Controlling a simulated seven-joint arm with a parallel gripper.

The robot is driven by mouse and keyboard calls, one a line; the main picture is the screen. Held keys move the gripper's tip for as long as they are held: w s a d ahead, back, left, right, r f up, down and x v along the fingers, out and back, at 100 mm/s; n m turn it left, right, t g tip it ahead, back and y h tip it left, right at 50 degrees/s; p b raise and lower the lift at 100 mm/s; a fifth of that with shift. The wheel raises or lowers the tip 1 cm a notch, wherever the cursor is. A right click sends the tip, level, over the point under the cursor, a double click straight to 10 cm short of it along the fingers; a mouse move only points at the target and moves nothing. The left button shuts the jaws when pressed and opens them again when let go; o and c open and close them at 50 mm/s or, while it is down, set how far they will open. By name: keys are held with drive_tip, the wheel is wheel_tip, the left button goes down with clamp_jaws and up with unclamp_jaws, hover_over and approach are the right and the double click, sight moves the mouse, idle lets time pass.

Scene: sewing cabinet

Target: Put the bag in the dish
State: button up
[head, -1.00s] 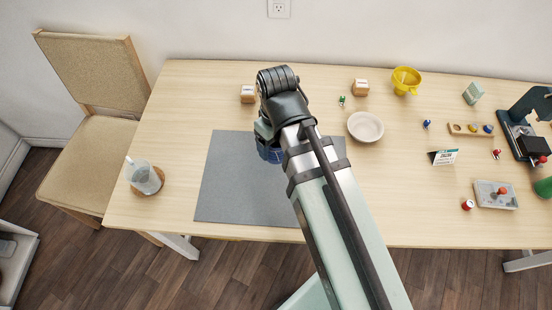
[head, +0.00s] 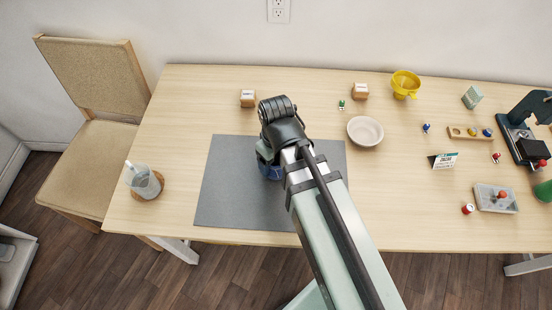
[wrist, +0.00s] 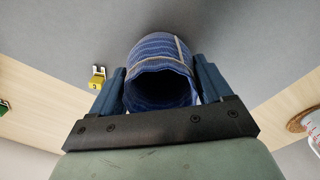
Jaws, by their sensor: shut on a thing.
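The bag (wrist: 160,65) is blue with pale stripes and has an open, wavy mouth. In the wrist view it sits between the two fingers of my gripper (wrist: 160,88), which is shut on it. In the head view the bag (head: 268,170) is mostly hidden under my wrist, over the grey mat (head: 225,190). I cannot tell whether it touches the mat. The dish (head: 365,131) is a pale round bowl to the right of my gripper, just past the mat's right edge. It looks empty.
A glass (head: 144,181) on a coaster is at the left. A small green-topped item (head: 341,104) lies behind the dish.

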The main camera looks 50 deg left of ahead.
drive_tip(key=shift+f, duration=0.1)
drive_tip(key=o, duration=1)
drive_tip(key=shift+c, duration=0.2)
wheel_tip(320, 180, up, 12)
idle(0.3)
